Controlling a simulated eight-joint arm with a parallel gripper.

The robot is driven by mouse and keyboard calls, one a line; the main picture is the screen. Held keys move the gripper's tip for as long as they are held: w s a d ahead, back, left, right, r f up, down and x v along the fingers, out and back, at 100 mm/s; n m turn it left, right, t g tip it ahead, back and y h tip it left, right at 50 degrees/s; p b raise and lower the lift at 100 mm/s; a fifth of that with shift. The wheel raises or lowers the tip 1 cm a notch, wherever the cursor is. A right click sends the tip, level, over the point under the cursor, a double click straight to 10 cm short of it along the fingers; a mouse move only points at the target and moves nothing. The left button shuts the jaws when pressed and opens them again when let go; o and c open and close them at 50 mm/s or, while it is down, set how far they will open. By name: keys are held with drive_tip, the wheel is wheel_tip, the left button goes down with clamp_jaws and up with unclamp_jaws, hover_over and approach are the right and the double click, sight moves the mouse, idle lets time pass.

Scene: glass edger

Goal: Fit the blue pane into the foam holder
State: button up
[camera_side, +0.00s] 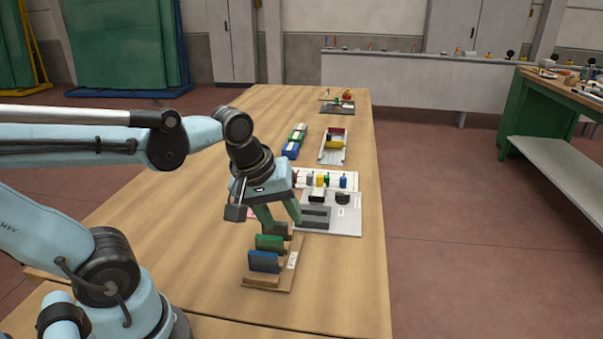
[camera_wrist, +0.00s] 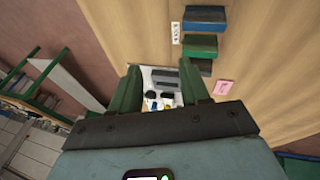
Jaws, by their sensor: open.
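The blue pane (camera_side: 264,262) stands upright at the near end of a wooden rack (camera_side: 287,277), beside a green pane (camera_side: 269,243). In the wrist view the blue pane (camera_wrist: 205,15) is at the top, right of centre. Dark grey blocks with a gap between them, which look like the foam holder (camera_side: 315,217), sit on a grey board (camera_side: 345,226); they also show in the wrist view (camera_wrist: 165,79), between my fingers. My gripper (camera_side: 282,223) is open and empty, with green fingers. It is above the table, between the rack and the dark blocks.
A white strip (camera_side: 346,178) with several small coloured items lies behind the board. Blue and green blocks (camera_side: 295,141) and a tray (camera_side: 332,158) with a yellow and red item lie farther back. A pink note (camera_wrist: 222,88) lies near the rack. The table's left side is clear.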

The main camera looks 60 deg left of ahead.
drive_tip(key=a+n+g, duration=0.1)
drive_tip(key=n, duration=0.4)
drive_tip(key=n+g, duration=0.3)
drive_tip(key=n, duration=0.9)
hover_over(263, 254)
drive_tip(key=f, duration=0.5)
drive_tip(key=shift+w+f, duration=0.2)
drive_tip(key=shift+s+f, duration=0.2)
drive_tip(key=shift+f, duration=2.7)
drive_tip(key=shift+c, duration=0.4)
clamp_jaws()
